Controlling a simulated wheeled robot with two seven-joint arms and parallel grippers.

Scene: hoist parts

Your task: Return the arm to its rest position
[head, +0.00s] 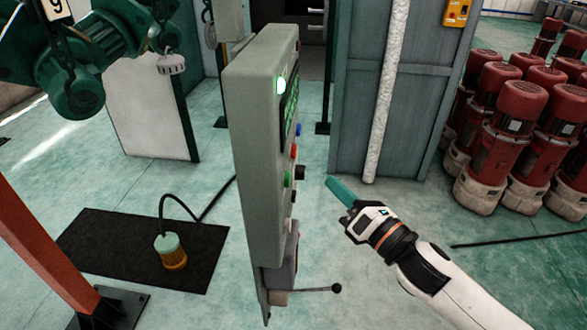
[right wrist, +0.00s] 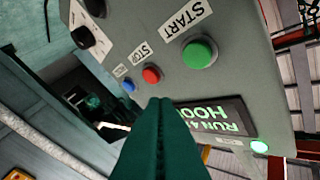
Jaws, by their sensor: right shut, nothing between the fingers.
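My right gripper (head: 340,190) reaches in from the lower right in the head view. Its teal fingers are shut with nothing between them, just right of the grey control panel (head: 255,150) and apart from it. In the right wrist view the shut fingers (right wrist: 160,115) point toward the panel face. That face shows a green START button (right wrist: 200,52), a red STOP button (right wrist: 151,75), a small blue button (right wrist: 128,86), black knobs (right wrist: 83,37) and a lit green lamp (right wrist: 259,146). A display beside the lamp shows partly hidden text. My left gripper is not in view.
A lever with a black ball end (head: 336,288) sticks out below the panel. Several red motors (head: 510,130) stand at the right. A green hoist (head: 100,50) hangs upper left.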

